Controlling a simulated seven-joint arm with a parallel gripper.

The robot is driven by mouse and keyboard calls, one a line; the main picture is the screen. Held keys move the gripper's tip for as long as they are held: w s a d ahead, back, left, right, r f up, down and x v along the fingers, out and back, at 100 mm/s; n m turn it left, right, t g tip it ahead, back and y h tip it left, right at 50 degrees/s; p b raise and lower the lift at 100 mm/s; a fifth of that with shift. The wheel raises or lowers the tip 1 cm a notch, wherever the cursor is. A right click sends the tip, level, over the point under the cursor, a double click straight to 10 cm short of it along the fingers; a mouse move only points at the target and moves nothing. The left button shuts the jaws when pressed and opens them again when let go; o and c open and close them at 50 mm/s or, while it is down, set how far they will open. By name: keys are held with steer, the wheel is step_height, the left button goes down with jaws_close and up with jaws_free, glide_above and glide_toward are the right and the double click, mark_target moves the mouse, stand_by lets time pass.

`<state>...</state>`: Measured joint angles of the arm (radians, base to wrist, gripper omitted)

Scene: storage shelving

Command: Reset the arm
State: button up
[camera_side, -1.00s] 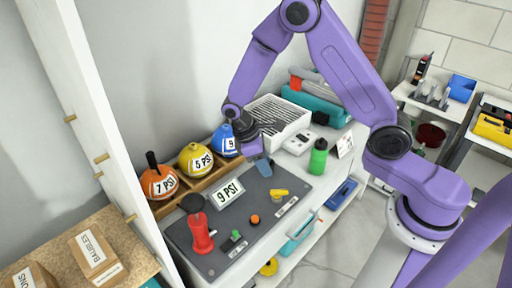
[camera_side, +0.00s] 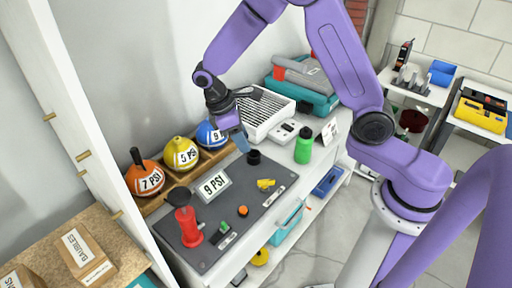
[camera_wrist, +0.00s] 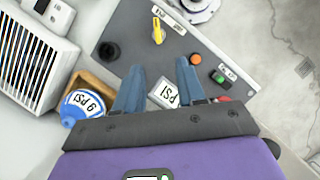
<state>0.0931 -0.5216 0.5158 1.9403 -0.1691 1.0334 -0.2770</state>
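My gripper (camera_side: 241,140) hangs above the back edge of the dark grey work mat (camera_side: 255,205), beside the blue ball. In the wrist view its two blue fingers (camera_wrist: 157,82) are spread apart with nothing between their tips. The blue ball (camera_side: 210,134) labelled 9 PSI sits at the right end of the wooden rack (camera_side: 155,204). The yellow ball (camera_side: 180,154) labelled 5 PSI and the orange ball (camera_side: 146,178) labelled 7 PSI sit in the same rack. A 9 PSI sign (camera_side: 214,186) stands on the mat.
A red pump (camera_side: 189,226) stands at the mat's front left. A black cup (camera_side: 254,157), yellow part (camera_side: 265,184) and orange knob (camera_side: 243,211) are on the mat. A green bottle (camera_side: 303,146) and white vented box (camera_side: 262,112) stand to the right.

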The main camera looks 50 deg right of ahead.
steer(key=s+d+r+n+t+y, duration=0.1)
steer(key=s+r, duration=0.3)
steer(key=s, duration=0.8)
steer(key=s+d+r+n+t+y, duration=0.2)
steer(key=s+r, duration=0.2)
steer(key=s, duration=0.8)
steer(key=shift+s+r+y, duration=0.3)
steer(key=shift+s+r, duration=0.1)
